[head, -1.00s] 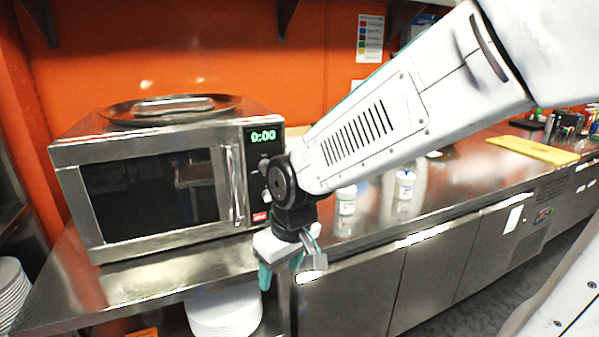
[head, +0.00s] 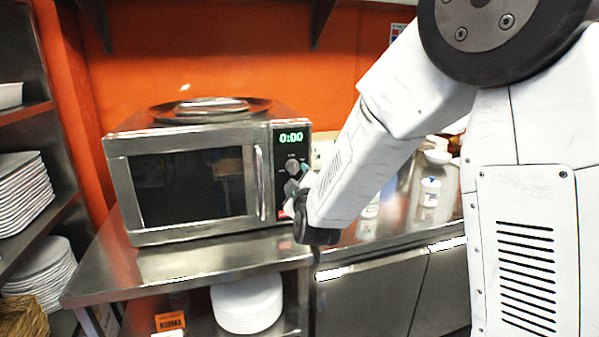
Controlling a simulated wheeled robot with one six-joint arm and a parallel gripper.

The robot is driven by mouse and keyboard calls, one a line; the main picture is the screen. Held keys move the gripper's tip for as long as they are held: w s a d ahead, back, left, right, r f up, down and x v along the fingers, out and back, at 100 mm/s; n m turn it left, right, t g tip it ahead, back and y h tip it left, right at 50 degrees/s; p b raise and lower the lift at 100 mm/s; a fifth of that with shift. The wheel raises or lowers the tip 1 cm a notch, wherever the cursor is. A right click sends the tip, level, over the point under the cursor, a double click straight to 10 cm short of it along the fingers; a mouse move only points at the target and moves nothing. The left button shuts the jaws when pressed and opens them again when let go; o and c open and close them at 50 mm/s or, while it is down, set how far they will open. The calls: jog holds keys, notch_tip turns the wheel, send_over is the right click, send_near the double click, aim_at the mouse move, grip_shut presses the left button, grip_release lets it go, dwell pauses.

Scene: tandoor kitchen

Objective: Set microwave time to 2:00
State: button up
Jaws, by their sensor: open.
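The microwave (head: 190,185) is a steel box on the steel counter, with a dark glass door that is shut and an upright handle (head: 261,183). Its green display (head: 291,137) reads 0:00. Two round knobs sit below the display, an upper knob (head: 292,166) and a lower knob (head: 291,188). My gripper (head: 303,192) is at the right edge of the control panel, close to the lower knob. It is open and mostly hidden behind my arm and dark wrist joint. I cannot tell whether it touches the panel.
A round metal tray (head: 165,113) lies on top of the microwave. White-capped bottles (head: 429,192) stand on the counter to the right, behind my arm. Plates (head: 247,300) are stacked below the counter. Shelves with more plates (head: 22,190) stand at the left.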

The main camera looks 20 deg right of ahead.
aim_at(295, 169)
jog(key=w, duration=0.2)
jog(key=w+d, duration=0.1)
jog(key=w, duration=0.2)
jog(key=shift+w+d, duration=0.1)
jog(key=shift+w, duration=0.85)
jog(key=c, duration=1)
jog(key=shift+d, duration=0.2)
jog(key=shift+a, duration=0.1)
